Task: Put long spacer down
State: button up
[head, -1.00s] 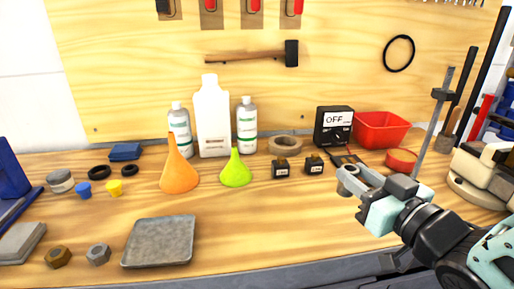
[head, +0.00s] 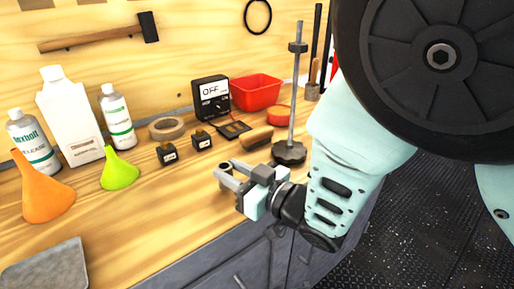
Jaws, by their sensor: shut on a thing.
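The fingers hide much of the spacer's side. I cannot tell whether its lower end touches the bench top.
Behind my gripper stand two small black blocks (head: 167,153), a tape roll (head: 168,128), a brown rounded piece (head: 257,138) and a rod stand (head: 290,153). A green funnel (head: 119,173) is to the left. Bare wood lies left of my gripper.

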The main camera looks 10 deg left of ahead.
jog(key=shift+f, duration=0.65)
jog(key=shift+f, duration=0.2)
jog(key=o, duration=1.1)
jog(key=shift+r, duration=0.1)
jog(key=shift+d+r, duration=0.1)
jog(key=shift+d, duration=0.1)
jog(key=b+v, duration=0.1)
jog(key=v, duration=1)
jog(key=shift+s+d+b, duration=0.3)
